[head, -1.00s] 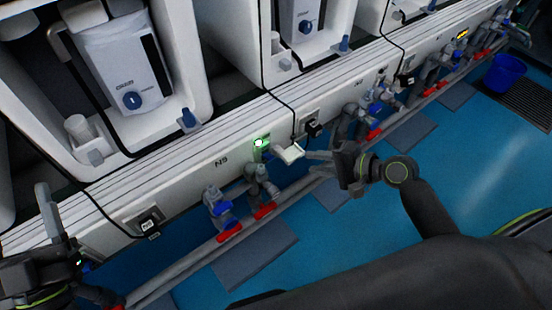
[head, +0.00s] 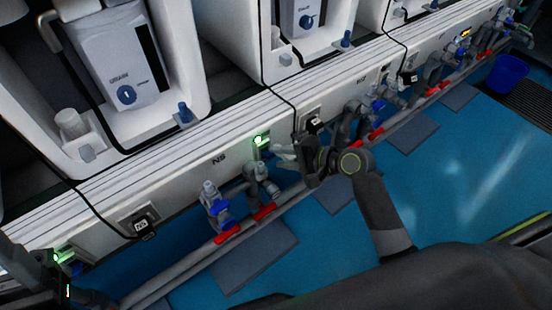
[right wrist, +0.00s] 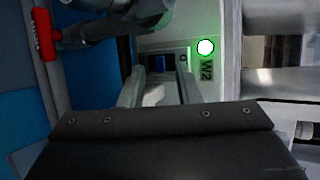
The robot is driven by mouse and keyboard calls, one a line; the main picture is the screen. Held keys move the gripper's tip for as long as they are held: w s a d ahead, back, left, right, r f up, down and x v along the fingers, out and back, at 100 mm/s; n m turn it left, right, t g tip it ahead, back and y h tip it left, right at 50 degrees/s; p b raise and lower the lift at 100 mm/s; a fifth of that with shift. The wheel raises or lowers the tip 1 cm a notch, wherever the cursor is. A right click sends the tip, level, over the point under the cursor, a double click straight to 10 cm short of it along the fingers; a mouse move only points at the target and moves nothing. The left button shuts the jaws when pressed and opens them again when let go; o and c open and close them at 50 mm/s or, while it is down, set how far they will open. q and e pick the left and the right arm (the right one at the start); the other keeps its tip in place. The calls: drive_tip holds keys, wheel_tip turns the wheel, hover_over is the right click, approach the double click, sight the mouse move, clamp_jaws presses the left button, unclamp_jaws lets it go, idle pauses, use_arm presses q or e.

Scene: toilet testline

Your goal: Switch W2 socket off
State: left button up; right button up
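In the right wrist view, the W2 label (right wrist: 206,70) is on a pale panel beside a lit green lamp (right wrist: 205,47). A blue rocker switch (right wrist: 160,63) in a dark frame sits just beyond my right gripper (right wrist: 160,82), with a finger on each side. The fingers are apart with nothing between them; contact cannot be told. In the head view, my right gripper (head: 287,152) is at the front panel, just right of the green lamp (head: 260,140). My left gripper (head: 22,265) is at the lower left edge, dark and partly cut off; its fingers are unclear.
Pipes with red-handled valves (head: 264,211) and blue valves run along the panel's foot. White toilet units (head: 120,75) stand above. A blue bucket (head: 507,72) is far right. The blue floor in front is open.

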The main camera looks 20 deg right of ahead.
sight(269, 155)
drive_tip(key=shift+x, duration=1.3)
clamp_jaws()
drive_tip(key=shift+b, duration=0.4)
